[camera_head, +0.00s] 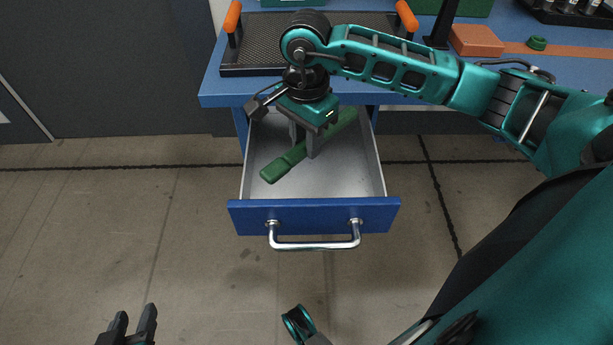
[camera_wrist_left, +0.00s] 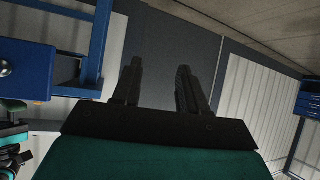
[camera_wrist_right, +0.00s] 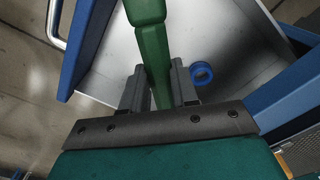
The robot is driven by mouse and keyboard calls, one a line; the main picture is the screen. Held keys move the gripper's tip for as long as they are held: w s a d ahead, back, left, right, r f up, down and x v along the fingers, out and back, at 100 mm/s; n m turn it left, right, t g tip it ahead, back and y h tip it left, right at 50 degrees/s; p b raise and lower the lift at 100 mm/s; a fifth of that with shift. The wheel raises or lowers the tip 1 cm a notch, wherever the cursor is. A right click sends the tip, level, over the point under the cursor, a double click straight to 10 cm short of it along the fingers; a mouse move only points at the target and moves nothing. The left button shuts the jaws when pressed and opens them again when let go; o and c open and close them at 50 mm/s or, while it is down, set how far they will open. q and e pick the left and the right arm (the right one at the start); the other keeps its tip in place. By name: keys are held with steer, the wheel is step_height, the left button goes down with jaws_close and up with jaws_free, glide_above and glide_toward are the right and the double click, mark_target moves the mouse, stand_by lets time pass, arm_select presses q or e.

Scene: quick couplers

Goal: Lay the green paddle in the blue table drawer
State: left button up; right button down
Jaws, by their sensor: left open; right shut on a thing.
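The green paddle (camera_head: 283,164) is at the open blue table drawer (camera_head: 312,217), slanting across its grey interior. My right gripper (camera_head: 308,150) reaches down over the drawer and is shut on the paddle. In the right wrist view the paddle (camera_wrist_right: 152,50) runs between the fingers (camera_wrist_right: 160,88). I cannot tell whether the paddle touches the drawer floor. My left gripper (camera_head: 133,325) is open and empty, low at the left over the floor; its spread fingers (camera_wrist_left: 160,85) show in the left wrist view.
A blue ring (camera_wrist_right: 202,72) lies in the drawer in the right wrist view. The blue table (camera_head: 215,88) bears a black tray with orange handles (camera_head: 262,62) and an orange block (camera_head: 476,40). The drawer's silver handle (camera_head: 314,243) sticks out in front. Floor at left is clear.

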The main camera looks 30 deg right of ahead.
steer(key=b, duration=0.1)
glide_above(306, 186)
step_height(306, 186, down, 6)
steer(key=shift+r, duration=0.2)
steer(key=shift+f, duration=0.45)
step_height(306, 186, down, 4)
steer(key=shift+r+b, duration=0.25)
steer(key=shift+b, duration=0.35)
steer(key=shift+f, duration=0.3)
steer(key=shift+r, duration=0.1)
steer(key=shift+f, duration=0.2)
arm_select(q)
steer(key=shift+w+d+f, duration=0.15)
steer(key=shift+d+f, duration=0.35)
steer(key=shift+f, duration=0.05)
arm_select(e)
steer(key=c, duration=0.9)
jaws_free()
steer(key=shift+o, duration=0.2)
steer(key=shift+r, duration=0.1)
